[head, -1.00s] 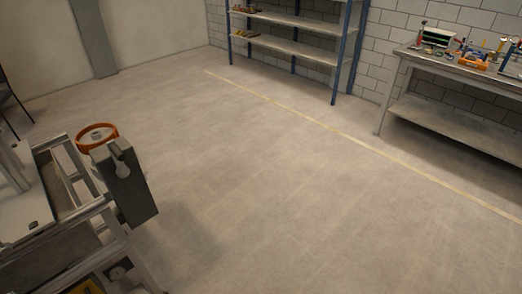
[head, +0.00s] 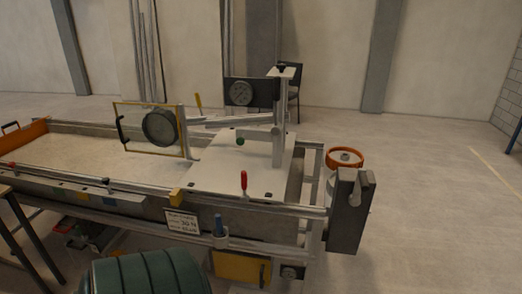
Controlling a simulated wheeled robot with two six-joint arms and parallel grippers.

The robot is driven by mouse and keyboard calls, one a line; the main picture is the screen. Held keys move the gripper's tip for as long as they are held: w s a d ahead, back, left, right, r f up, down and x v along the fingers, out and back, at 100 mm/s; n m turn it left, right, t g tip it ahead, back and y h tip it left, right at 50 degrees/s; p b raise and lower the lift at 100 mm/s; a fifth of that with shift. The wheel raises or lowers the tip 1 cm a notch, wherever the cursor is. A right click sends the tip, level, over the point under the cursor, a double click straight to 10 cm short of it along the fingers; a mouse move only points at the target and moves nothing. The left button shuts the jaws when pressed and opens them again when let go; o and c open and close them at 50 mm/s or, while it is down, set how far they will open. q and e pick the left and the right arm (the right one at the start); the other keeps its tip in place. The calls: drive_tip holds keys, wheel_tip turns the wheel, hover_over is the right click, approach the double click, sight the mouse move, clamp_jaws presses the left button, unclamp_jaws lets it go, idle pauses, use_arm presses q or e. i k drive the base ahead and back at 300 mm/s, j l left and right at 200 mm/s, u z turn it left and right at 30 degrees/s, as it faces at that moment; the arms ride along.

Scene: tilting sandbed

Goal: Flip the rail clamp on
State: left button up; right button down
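The sandbed (head: 75,148) stands ahead, with a metal rail (head: 120,194) along its near side. A small clamp-like fitting with a blue upright handle (head: 219,228) sits on the near rail. A red upright lever (head: 243,182) stands near the right end of the bed, by the white plate. A yellow block (head: 176,196) sits on the same rail to the left. I cannot tell for sure which of these is the rail clamp, or whether it is on. Neither of my grippers is in view.
A dark green ribbed rounded object (head: 145,272) stands in front of the bed. A grey box (head: 347,210) and an orange ring (head: 345,157) are at the bed's right end. A wooden table edge (head: 14,222) is at left. The floor at right is clear.

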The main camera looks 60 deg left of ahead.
sight(244, 186)
drive_tip(key=u, duration=2)
